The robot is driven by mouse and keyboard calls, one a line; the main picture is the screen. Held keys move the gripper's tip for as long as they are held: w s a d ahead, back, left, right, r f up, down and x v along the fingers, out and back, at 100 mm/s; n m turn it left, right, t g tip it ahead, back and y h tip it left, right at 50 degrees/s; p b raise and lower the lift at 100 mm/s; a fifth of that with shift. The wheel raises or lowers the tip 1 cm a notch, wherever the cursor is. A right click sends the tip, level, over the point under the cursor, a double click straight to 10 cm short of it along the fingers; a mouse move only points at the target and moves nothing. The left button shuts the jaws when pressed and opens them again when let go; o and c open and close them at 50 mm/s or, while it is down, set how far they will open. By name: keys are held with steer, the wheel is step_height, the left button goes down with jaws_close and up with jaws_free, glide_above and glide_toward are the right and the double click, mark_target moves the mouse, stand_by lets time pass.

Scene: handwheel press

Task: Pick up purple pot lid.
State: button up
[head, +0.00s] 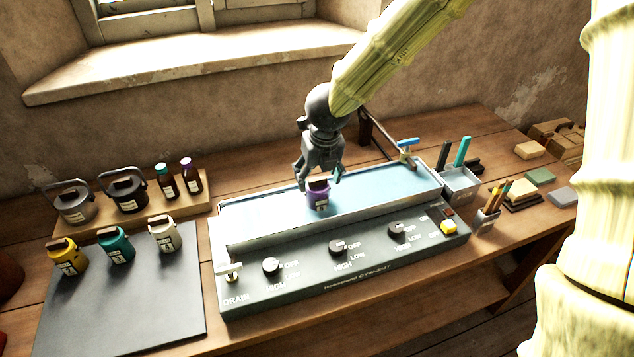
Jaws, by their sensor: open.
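A small purple pot (318,197) stands on the pale blue top of the bath unit (260,209), near its middle. Its brown lid (318,184) sits on top. My gripper (319,182) points down over the pot with its fingers spread to either side of the lid. The fingers look apart; whether either touches the lid is too small to tell. Part of the pot's upper edge is hidden by the fingers.
Yellow (67,257), teal (117,245) and white (164,234) pots stand on a dark mat (130,305). Dark handled pots (128,194) and bottles (164,182) stand behind. A tool holder (458,184) and tap (407,150) are at right.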

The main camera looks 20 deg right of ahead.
steer(key=shift+w+f, duration=0.15)
steer(key=shift+f, duration=0.25)
steer(key=shift+c, duration=0.4)
steer(key=c, duration=0.9)
steer(key=shift+r, duration=0.1)
steer(key=shift+c, duration=0.2)
